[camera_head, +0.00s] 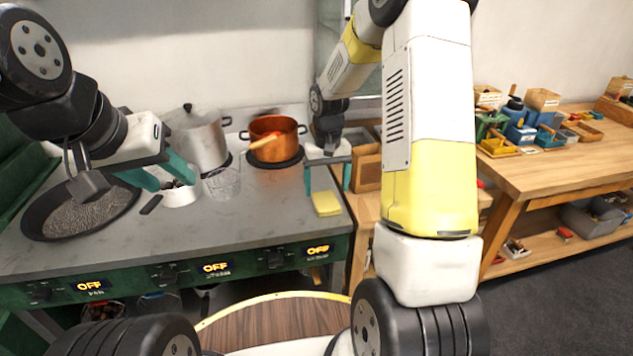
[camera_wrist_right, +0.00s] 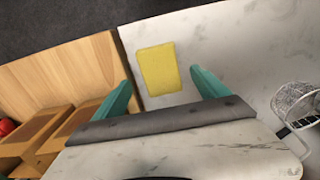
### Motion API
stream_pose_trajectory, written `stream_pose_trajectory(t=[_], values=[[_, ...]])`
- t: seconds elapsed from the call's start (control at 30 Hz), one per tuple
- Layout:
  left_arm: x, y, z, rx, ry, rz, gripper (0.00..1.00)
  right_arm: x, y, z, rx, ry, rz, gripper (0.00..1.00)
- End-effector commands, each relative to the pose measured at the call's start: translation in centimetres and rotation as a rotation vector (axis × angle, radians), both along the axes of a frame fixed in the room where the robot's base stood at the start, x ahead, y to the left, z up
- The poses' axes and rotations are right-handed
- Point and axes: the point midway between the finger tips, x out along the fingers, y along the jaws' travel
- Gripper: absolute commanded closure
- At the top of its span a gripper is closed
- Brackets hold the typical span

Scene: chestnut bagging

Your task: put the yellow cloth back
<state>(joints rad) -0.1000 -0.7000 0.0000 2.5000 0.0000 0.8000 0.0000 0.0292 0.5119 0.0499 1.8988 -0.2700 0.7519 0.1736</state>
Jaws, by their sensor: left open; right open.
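The yellow cloth (camera_head: 326,203) lies flat on the grey stove counter near its front right corner. In the right wrist view the cloth (camera_wrist_right: 159,69) lies between and beyond the fingertips, close to the counter's edge. My right gripper (camera_head: 328,183) is open and empty just above and behind the cloth; its teal fingers also show in the right wrist view (camera_wrist_right: 165,90). My left gripper (camera_head: 165,182) is open at the left, its fingers close to a small white bowl (camera_head: 181,194) with dark contents. I cannot tell whether they touch the bowl.
A dark pan (camera_head: 80,214) sits at the counter's left. A wire basket (camera_head: 222,184), a grey pot (camera_head: 203,146) and a copper pot (camera_head: 273,138) stand behind. Wooden boxes (camera_head: 367,168) stand right of the counter. A wooden workbench (camera_head: 545,168) holds several bins.

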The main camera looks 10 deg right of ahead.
Motion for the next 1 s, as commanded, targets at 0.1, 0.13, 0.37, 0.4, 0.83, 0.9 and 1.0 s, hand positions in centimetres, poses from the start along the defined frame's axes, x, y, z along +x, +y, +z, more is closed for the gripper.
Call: stream_pose_trajectory(t=[0.1,0.13,0.37,0.4,0.83,0.9,1.0], values=[[0.0,0.0,0.0,0.000,0.000,0.000,0.55,0.1,0.0,2.8,0.000,-0.006,0.000,0.15],[0.0,0.0,0.0,0.000,0.000,0.000,0.55,0.1,0.0,3.5,0.000,-0.005,0.000,0.15],[0.0,0.0,0.0,0.000,0.000,0.000,0.55,0.1,0.0,6.9,0.000,-0.002,0.000,0.15],[0.0,0.0,0.0,0.000,0.000,0.000,0.55,0.0,0.0,7.2,0.000,-0.001,0.000,0.15],[0.0,0.0,0.0,0.000,0.000,0.000,0.55,-8.2,0.5,18.0,0.057,-0.205,0.002,0.15],[0.0,0.0,0.0,0.000,0.000,0.000,0.55,-10.7,0.8,19.8,0.076,-0.260,0.004,0.15],[0.0,0.0,0.0,0.000,0.000,0.000,0.55,-14.4,1.1,21.7,0.104,-0.336,0.006,0.15]])
